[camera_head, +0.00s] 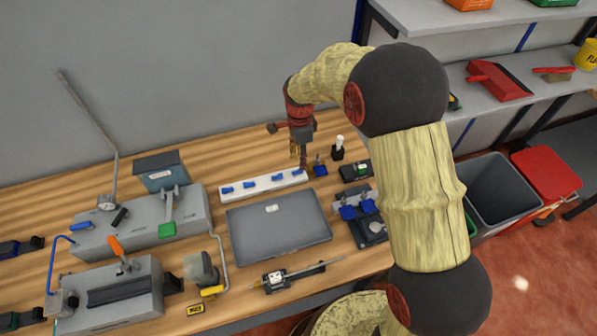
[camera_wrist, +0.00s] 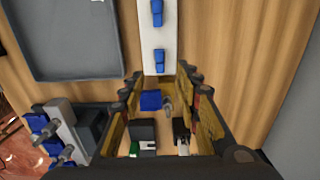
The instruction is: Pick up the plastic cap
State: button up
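I cannot tell for sure which item is the plastic cap. A small blue piece (camera_head: 320,169) stands on the bench just past the right end of a white strip (camera_head: 262,184). In the wrist view this blue piece (camera_wrist: 151,100), with a grey peg beside it, shows between my fingers. My gripper (camera_head: 303,163) points down near the strip's right end, just left of the blue piece. In the wrist view my gripper (camera_wrist: 160,78) has its fingers apart, with nothing visibly clamped. Several blue pieces sit along the strip. Whether a finger touches the blue piece is unclear.
A white-topped dark item (camera_head: 338,148) and a black device (camera_head: 355,171) stand right of my gripper. A grey flat panel (camera_head: 278,228) lies in front of the strip. Grey fixtures (camera_head: 140,222) fill the left. A wall rises behind the bench.

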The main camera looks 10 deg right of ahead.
aim_at(300, 173)
notch_tip(300, 173, down, 6)
jog(key=shift+d+r+b, duration=0.1)
jog(key=shift+r+b, duration=0.15)
jog(key=shift+b, duration=0.15)
jog(key=c, duration=0.3)
jog(key=c, duration=0.4)
jog(key=shift+c, duration=0.5)
